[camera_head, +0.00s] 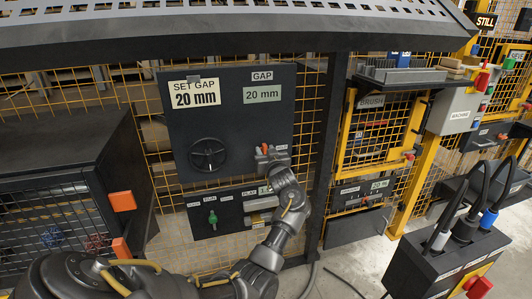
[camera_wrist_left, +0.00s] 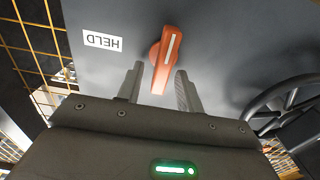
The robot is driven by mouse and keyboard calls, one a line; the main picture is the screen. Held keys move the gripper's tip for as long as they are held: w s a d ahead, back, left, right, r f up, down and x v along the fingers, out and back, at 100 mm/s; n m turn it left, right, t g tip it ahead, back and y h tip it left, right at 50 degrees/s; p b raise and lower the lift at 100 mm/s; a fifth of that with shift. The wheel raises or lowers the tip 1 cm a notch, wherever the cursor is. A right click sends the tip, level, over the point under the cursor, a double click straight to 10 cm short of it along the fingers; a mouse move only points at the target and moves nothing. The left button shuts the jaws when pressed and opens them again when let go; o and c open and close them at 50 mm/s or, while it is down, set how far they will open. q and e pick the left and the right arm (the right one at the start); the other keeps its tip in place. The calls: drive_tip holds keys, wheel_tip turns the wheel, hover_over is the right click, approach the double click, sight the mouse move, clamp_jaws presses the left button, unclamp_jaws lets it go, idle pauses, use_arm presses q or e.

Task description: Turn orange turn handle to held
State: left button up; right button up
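The orange turn handle (camera_wrist_left: 164,62) is on a dark panel (camera_head: 230,100). In the left wrist view its white line tilts slightly from the vertical, and its narrow end points down between my fingers. A white HELD label (camera_wrist_left: 102,41), upside down in this view, sits beside the handle. My left gripper (camera_wrist_left: 160,75) is open, with one finger on each side of the handle's end and a small gap on both sides. In the head view my left gripper (camera_head: 268,152) covers much of the handle (camera_head: 265,148). My right gripper is not in view.
A black handwheel (camera_head: 208,154) sits left of the handle on the same panel. Below is a small panel with a green switch (camera_head: 212,217). A dark cabinet (camera_head: 65,175) stands at left, and a box with thick cables (camera_head: 440,260) stands at right.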

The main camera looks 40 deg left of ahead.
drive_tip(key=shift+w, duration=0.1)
use_arm(q)
drive_tip(key=shift+c, duration=0.5)
clamp_jaws()
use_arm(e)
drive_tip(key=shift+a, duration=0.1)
